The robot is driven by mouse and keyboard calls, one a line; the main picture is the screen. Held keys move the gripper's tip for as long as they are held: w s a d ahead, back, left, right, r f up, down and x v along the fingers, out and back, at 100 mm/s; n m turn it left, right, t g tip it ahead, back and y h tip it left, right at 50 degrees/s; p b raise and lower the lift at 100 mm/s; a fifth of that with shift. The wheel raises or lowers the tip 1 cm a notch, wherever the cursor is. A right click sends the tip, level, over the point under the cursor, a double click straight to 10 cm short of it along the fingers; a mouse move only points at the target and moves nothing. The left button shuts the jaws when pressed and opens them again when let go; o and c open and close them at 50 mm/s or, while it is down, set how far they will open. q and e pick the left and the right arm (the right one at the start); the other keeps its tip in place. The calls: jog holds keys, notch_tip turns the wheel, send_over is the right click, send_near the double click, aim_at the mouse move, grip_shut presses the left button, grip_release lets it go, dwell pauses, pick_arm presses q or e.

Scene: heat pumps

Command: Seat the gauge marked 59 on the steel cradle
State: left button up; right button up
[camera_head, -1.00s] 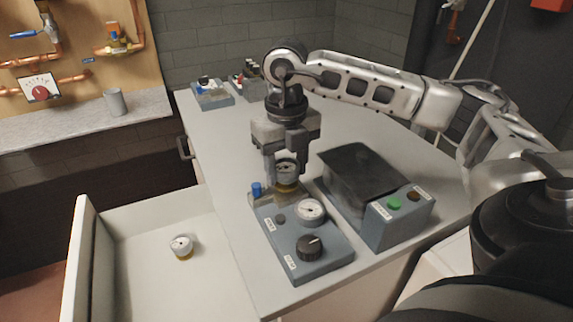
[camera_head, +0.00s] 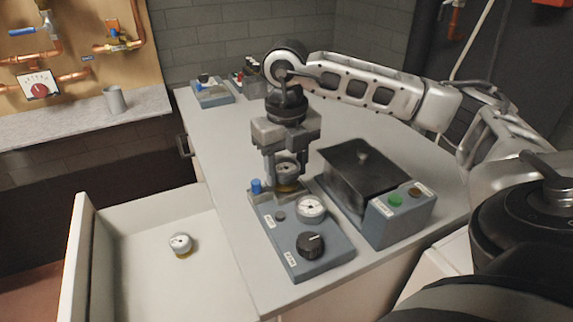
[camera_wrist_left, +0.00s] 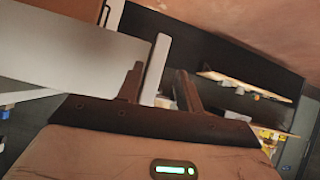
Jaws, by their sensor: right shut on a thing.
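A small gauge (camera_head: 287,169) with a pale dial and brass-coloured base is held between the fingers of my right gripper (camera_head: 286,174). The gripper points down at the back end of a blue-grey test box. The steel cradle (camera_head: 266,200) is at that end, partly hidden by the gauge and fingers; I cannot tell whether the gauge's base touches it. A second gauge (camera_head: 181,243) with a white dial and brass base stands in the open drawer. The number on either gauge is too small to read. My left gripper (camera_wrist_left: 162,88) shows empty, its fingers apart, in the left wrist view.
The test box (camera_head: 325,258) carries a dial (camera_head: 311,209), a black knob (camera_head: 310,245) and a blue cap (camera_head: 257,186). A dark-topped box (camera_head: 405,222) stands close on its right. The open drawer (camera_head: 130,285) is at left.

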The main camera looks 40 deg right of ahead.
aim_at(286, 166)
pick_arm(q)
jog(key=shift+f, duration=0.2)
pick_arm(e)
jog(key=shift+f, duration=0.3)
jog(key=o, duration=1.2)
notch_tip(286, 166, up, 4)
jog(key=p, duration=0.3)
jog(key=shift+r, duration=0.15)
pick_arm(q)
jog(key=shift+g+y, duration=0.3)
jog(key=shift+g, duration=0.1)
jog(key=shift+s+a+r+p, duration=0.15)
jog(key=shift+a+r+p, duration=0.1)
jog(key=shift+r+p, duration=0.8)
jog(key=shift+s+a+r+p, duration=0.1)
jog(key=shift+a+r+p, duration=0.2)
jog(key=shift+r+p, duration=0.75)
jog(key=shift+s+a+r+p, duration=0.2)
jog(key=shift+r+p, duration=0.3)
jog(key=shift+p, duration=1.05)
pick_arm(e)
jog(key=shift+r, duration=5.85)
